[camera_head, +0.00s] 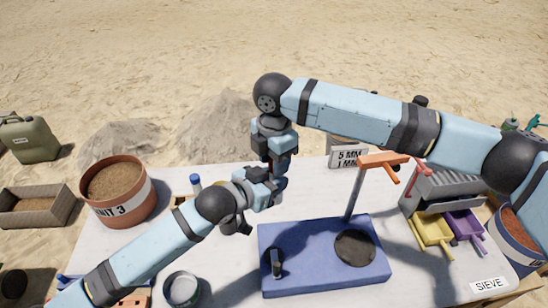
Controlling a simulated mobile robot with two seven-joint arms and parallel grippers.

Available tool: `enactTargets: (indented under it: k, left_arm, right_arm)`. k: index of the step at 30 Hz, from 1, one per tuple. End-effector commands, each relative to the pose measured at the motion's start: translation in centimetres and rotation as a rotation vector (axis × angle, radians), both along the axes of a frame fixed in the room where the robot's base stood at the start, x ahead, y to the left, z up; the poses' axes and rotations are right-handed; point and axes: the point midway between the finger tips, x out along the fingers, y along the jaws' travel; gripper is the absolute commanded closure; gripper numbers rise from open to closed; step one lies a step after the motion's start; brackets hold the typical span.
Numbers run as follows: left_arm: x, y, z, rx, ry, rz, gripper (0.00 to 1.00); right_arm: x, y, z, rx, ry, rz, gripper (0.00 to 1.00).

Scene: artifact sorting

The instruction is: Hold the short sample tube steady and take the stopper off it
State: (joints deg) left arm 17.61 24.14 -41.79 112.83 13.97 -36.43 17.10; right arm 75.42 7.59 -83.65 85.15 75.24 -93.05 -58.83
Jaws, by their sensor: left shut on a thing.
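My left gripper (268,184) reaches in from the left above the white table. It is shut on something, but its jaws and the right gripper hide what it holds; I cannot make out the short sample tube or its stopper there. My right gripper (277,165) points down from above, right over and very close to the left gripper. I cannot tell whether its jaws are open or shut, or whether it touches anything. A white tube with a blue top (195,183) stands upright on the table's far left part, apart from both grippers.
A blue board (300,277) with an orange-topped post (355,190) and a dark disc lies at the front. A sand-filled pot (118,190) stands left, a metal tin (181,288) front left. Yellow (433,231) and purple (464,224) scoops sit right.

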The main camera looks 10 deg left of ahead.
Motion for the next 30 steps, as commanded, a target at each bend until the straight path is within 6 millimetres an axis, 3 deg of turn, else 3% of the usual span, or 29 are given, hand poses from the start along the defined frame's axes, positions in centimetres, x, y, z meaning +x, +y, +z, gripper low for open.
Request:
enactTargets:
  k: [1, 4, 30]
  left_arm:
    - [0.00, 0.00, 0.04, -0.001, -0.001, 0.000, 1.00]
    - [-0.01, -0.02, 0.04, -0.001, -0.001, 0.000, 1.00]
    - [0.00, -0.01, 0.04, -0.001, -0.001, 0.000, 1.00]
  right_arm:
    - [0.01, 0.00, 0.02, 0.000, 0.000, 0.000, 0.70]
    - [0.01, 0.01, 0.03, 0.000, 0.000, 0.000, 0.93]
    - [0.01, 0.01, 1.01, 0.001, -0.001, 0.000, 0.93]
